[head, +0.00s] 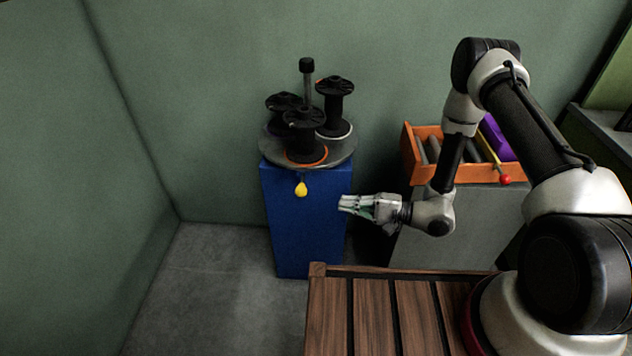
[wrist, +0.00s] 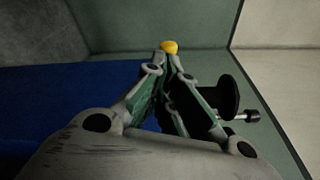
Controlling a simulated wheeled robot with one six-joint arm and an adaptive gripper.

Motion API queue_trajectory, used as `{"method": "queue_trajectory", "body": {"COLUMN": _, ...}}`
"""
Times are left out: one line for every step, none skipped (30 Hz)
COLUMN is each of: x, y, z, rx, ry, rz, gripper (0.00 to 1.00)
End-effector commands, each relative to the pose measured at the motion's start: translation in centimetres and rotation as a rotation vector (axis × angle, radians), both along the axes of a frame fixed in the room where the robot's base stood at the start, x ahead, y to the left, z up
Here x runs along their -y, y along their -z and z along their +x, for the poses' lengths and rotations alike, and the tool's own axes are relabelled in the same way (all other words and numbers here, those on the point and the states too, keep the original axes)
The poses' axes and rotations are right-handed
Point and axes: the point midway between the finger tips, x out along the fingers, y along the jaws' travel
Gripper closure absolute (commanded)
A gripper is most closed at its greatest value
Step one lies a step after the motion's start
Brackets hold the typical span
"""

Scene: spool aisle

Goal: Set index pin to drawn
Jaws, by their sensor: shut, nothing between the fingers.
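The index pin shows as a yellow knob (head: 301,189) on the upper front of the blue cabinet (head: 300,235), just below the round turntable (head: 265,152). Several black spools (head: 304,127) stand on the turntable around a post with a black knob (head: 307,66). My gripper (head: 342,204) is to the right of the yellow knob in the head view, apart from it, pointing left. In the wrist view the closed fingertips (wrist: 172,56) line up with the yellow knob (wrist: 169,46), which shows just beyond them. The fingers are shut and hold nothing. The pin's shaft is hidden.
An orange drawer-like bin (head: 470,174) with dark rods, a purple item (head: 498,137) and a red knob (head: 506,180) sits on a grey cabinet to the right. A slatted wooden deck (head: 375,315) lies in front. Grey floor (head: 225,280) is clear left of the blue cabinet.

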Motion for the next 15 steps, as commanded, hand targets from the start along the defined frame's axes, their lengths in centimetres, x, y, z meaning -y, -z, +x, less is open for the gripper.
{"method": "queue_trajectory", "body": {"x": -0.1, "y": -0.3, "z": 1.6, "rx": 0.082, "ry": 0.045, "rz": -0.003, "gripper": 1.00}}
{"method": "queue_trajectory", "body": {"x": 0.0, "y": -0.5, "z": 2.3, "rx": 0.128, "ry": 0.070, "rz": -0.006, "gripper": 1.00}}
{"method": "queue_trajectory", "body": {"x": 0.0, "y": -0.8, "z": 3.0, "rx": 0.184, "ry": 0.095, "rz": -0.011, "gripper": 1.00}}
{"method": "queue_trajectory", "body": {"x": 0.0, "y": -1.0, "z": 3.3, "rx": 0.220, "ry": 0.108, "rz": -0.016, "gripper": 1.00}}
{"method": "queue_trajectory", "body": {"x": 0.0, "y": -1.1, "z": 3.5, "rx": 0.251, "ry": 0.115, "rz": -0.018, "gripper": 1.00}}
{"method": "queue_trajectory", "body": {"x": 0.0, "y": -1.3, "z": 3.5, "rx": 0.288, "ry": 0.116, "rz": -0.022, "gripper": 1.00}}
{"method": "queue_trajectory", "body": {"x": 0.0, "y": -1.4, "z": 3.5, "rx": 0.308, "ry": 0.116, "rz": -0.025, "gripper": 1.00}}
{"method": "queue_trajectory", "body": {"x": 0.0, "y": -1.4, "z": 3.5, "rx": 0.326, "ry": 0.115, "rz": -0.029, "gripper": 1.00}}
{"method": "queue_trajectory", "body": {"x": 0.0, "y": -1.4, "z": 3.5, "rx": 0.341, "ry": 0.114, "rz": -0.032, "gripper": 1.00}}
{"method": "queue_trajectory", "body": {"x": 0.0, "y": -1.4, "z": 3.5, "rx": 0.349, "ry": 0.113, "rz": -0.035, "gripper": 1.00}}
{"method": "queue_trajectory", "body": {"x": 0.0, "y": -1.4, "z": 3.5, "rx": 0.354, "ry": 0.112, "rz": -0.037, "gripper": 1.00}}
{"method": "queue_trajectory", "body": {"x": 0.0, "y": -1.4, "z": 3.5, "rx": 0.356, "ry": 0.112, "rz": -0.037, "gripper": 1.00}}
{"method": "queue_trajectory", "body": {"x": 0.0, "y": -1.4, "z": 3.5, "rx": 0.357, "ry": 0.112, "rz": -0.037, "gripper": 1.00}}
{"method": "queue_trajectory", "body": {"x": 0.0, "y": -1.4, "z": 3.4, "rx": 0.356, "ry": 0.111, "rz": -0.037, "gripper": 1.00}}
{"method": "queue_trajectory", "body": {"x": 0.0, "y": -1.4, "z": 3.4, "rx": 0.356, "ry": 0.111, "rz": -0.037, "gripper": 1.00}}
